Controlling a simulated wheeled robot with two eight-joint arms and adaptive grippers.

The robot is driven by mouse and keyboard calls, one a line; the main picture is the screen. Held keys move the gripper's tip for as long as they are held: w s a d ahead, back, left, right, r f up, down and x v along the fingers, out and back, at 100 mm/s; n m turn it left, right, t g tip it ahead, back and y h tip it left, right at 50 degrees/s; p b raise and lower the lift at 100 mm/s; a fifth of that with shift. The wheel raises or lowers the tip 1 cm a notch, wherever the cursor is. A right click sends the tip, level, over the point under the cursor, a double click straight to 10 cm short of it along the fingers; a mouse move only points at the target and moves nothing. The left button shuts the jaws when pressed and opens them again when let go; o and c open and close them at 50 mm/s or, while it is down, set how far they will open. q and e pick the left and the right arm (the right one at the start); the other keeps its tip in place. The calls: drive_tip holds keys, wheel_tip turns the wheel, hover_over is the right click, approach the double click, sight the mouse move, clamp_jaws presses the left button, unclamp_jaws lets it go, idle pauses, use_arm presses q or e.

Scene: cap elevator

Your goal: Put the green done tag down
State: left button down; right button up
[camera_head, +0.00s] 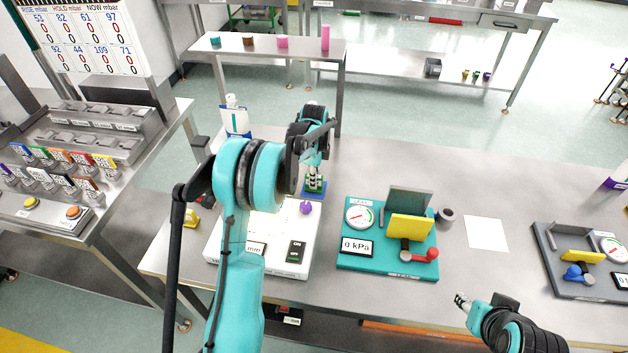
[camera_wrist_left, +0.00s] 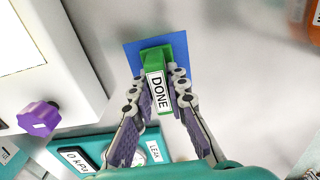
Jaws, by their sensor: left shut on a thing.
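The green done tag (camera_wrist_left: 157,62) is between the fingers of my left gripper (camera_wrist_left: 163,90) in the left wrist view, its white label reading DONE. My left gripper is shut on it. Behind the tag lies a blue square (camera_wrist_left: 178,40) on the steel table; I cannot tell whether the tag touches it. In the head view my left gripper (camera_head: 315,182) points down at the blue square (camera_head: 316,194), behind the white machine, and hides much of the tag. My right gripper (camera_head: 462,300) is at the front edge of the table; its fingertips look close together, but the gap is unclear.
The white machine with a purple knob (camera_head: 306,207) stands just in front of my left gripper. A teal gauge panel (camera_head: 385,262) with a yellow flap is to its right, then a white sheet (camera_head: 487,233) and a grey gauge panel (camera_head: 560,268). A white bottle (camera_head: 233,101) stands behind left.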

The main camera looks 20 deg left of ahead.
use_arm(q)
drive_tip(key=shift+f, duration=0.2)
drive_tip(key=c, duration=1.5)
unclamp_jaws()
drive_tip(key=shift+r, duration=0.1)
